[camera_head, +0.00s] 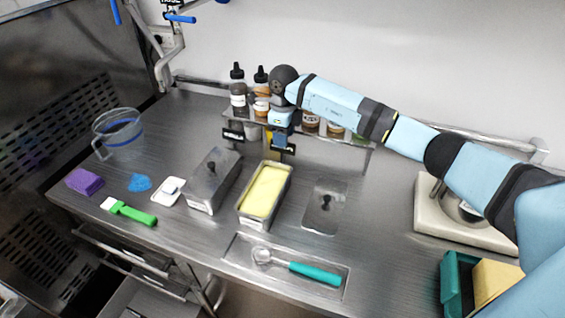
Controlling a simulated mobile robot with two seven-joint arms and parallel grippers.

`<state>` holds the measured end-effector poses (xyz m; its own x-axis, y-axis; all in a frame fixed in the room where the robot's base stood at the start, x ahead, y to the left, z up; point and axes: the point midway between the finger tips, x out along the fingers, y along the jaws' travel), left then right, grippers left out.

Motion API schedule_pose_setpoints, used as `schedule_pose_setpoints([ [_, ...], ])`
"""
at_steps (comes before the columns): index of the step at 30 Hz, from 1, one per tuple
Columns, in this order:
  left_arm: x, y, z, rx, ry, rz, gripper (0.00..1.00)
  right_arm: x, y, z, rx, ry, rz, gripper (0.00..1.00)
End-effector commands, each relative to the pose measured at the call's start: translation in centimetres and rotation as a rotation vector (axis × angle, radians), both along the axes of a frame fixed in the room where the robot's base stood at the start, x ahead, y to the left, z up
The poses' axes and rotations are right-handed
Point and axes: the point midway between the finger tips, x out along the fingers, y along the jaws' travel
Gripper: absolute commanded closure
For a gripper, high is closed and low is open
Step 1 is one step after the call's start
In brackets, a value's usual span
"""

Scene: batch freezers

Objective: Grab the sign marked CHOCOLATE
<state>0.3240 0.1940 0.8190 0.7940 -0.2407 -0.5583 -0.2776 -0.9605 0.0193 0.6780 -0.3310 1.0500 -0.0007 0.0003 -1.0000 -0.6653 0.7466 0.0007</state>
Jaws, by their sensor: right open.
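Two small black signs stand near the front of the wire shelf; their lettering is too small to read, so I cannot tell which is marked CHOCOLATE. One sign (233,135) is at the left, and the other sign (284,149) is directly below my right gripper (278,138). The right gripper points down, open, with its fingertips close to the top of that sign; I cannot tell whether they touch it. The arm partly hides the shelf behind. My left gripper is not in view.
Several bottles and jars stand on the shelf (250,119) at the wall. In front are a lidded metal pan (212,178), a pan of yellow ice cream (264,190), a loose lid (325,207) and a teal-handled scoop (315,273). A clear pitcher (118,133) stands left.

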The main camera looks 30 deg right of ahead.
Motion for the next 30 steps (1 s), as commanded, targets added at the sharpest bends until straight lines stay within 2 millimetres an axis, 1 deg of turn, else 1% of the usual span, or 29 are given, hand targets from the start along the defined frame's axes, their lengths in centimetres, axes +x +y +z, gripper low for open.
schedule_pose_setpoints([
  [5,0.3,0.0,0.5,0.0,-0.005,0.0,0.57,0.1,0.0,-1.1,0.0,0.001,0.0,0.55],
  [12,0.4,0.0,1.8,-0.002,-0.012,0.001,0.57,0.6,0.1,-4.6,0.0,0.003,0.0,0.55],
  [15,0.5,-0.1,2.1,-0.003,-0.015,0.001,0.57,0.7,0.1,-5.5,0.001,0.001,0.0,0.55],
  [23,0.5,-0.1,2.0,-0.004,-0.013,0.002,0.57,0.7,0.1,-5.9,0.0,-0.001,0.0,0.55],
  [26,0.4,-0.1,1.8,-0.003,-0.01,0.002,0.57,0.7,0.1,-5.8,0.0,-0.001,0.0,0.76],
  [27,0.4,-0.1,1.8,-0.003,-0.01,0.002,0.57,0.7,0.1,-5.8,0.0,-0.001,0.0,0.85],
  [29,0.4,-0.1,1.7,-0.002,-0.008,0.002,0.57,0.7,0.0,-5.8,0.0,-0.001,0.0,0.99],
  [30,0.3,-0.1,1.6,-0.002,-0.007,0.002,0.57,0.7,0.0,-5.8,-0.001,-0.001,0.0,1.0],
])
